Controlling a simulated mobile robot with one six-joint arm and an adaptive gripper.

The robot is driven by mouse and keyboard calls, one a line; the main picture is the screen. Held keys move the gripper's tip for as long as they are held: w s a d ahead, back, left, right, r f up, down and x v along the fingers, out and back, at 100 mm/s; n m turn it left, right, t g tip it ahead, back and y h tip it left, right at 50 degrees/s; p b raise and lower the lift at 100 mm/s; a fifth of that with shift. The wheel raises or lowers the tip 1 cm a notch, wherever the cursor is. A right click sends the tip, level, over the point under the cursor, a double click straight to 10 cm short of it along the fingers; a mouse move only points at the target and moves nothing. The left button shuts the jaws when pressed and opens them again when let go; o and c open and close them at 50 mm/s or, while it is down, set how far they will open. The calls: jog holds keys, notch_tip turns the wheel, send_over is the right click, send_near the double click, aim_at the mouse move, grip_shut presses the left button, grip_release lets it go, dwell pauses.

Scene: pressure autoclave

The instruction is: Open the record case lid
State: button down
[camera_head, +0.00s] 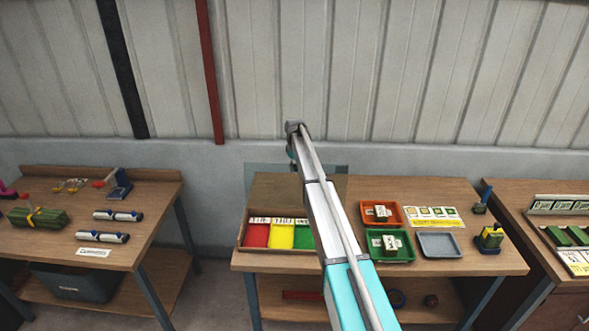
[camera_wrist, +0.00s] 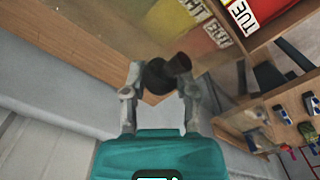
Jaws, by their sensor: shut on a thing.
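The record case (camera_head: 241,240) is a shallow wooden box on the middle table, holding red, yellow and green cards with white labels. Its clear lid (camera_head: 262,168) shows as a tinted see-through pane standing raised at the back of the case, towards the wall. In the wrist view my gripper (camera_wrist: 158,82) is shut on a dark round knob (camera_wrist: 160,76). The case's cards and a TUE label show beyond it, partly through the pane. In the head view my arm covers the right part of the case, and my fingers cannot be made out.
Right of the case are an orange tray (camera_head: 381,225), a green tray (camera_head: 373,255), a grey tray (camera_head: 438,256) and a printed card (camera_head: 434,216). A left table (camera_head: 150,190) and a right table (camera_head: 520,200) hold other items. The wall (camera_head: 400,160) is close behind.

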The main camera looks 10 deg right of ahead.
jog(key=shift+d, duration=0.25)
jog(key=shift+c, duration=1.7)
grip_release()
jog(key=shift+a, duration=0.15)
